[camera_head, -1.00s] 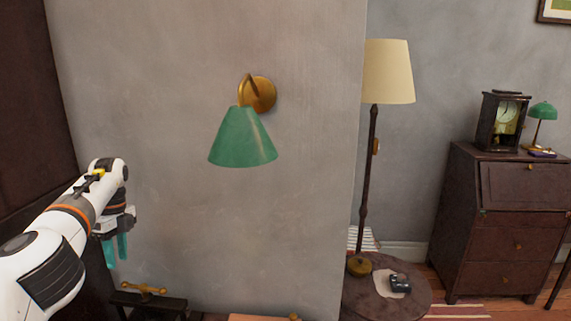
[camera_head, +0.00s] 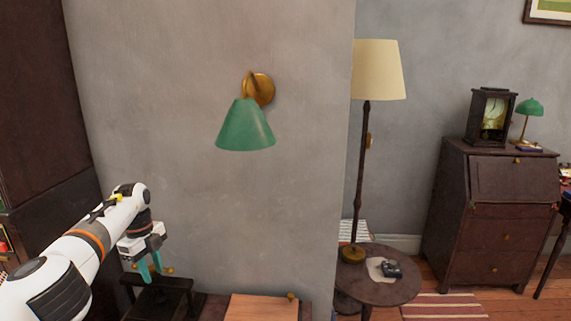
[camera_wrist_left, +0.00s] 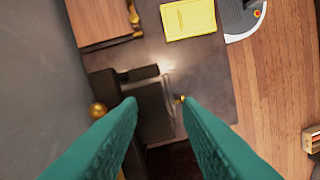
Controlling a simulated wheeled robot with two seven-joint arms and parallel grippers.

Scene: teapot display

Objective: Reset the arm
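My left arm comes in from the left in the head view. Its gripper (camera_head: 150,270) hangs with teal fingers pointing down, in front of the grey wall and above a dark stand (camera_head: 160,298). In the left wrist view the two teal fingers (camera_wrist_left: 158,110) are spread apart with nothing between them. Below them lies a dark object with brass knobs (camera_wrist_left: 152,108) on a dark tabletop (camera_wrist_left: 205,75). My right gripper is not in view.
A green wall lamp (camera_head: 245,125) juts from the wall. A round table (camera_head: 375,285) with a floor lamp (camera_head: 362,170) stands right, before a dark bureau (camera_head: 490,220). A wooden box (camera_head: 262,308) sits low in the middle. A yellow item (camera_wrist_left: 188,18) lies on the tabletop.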

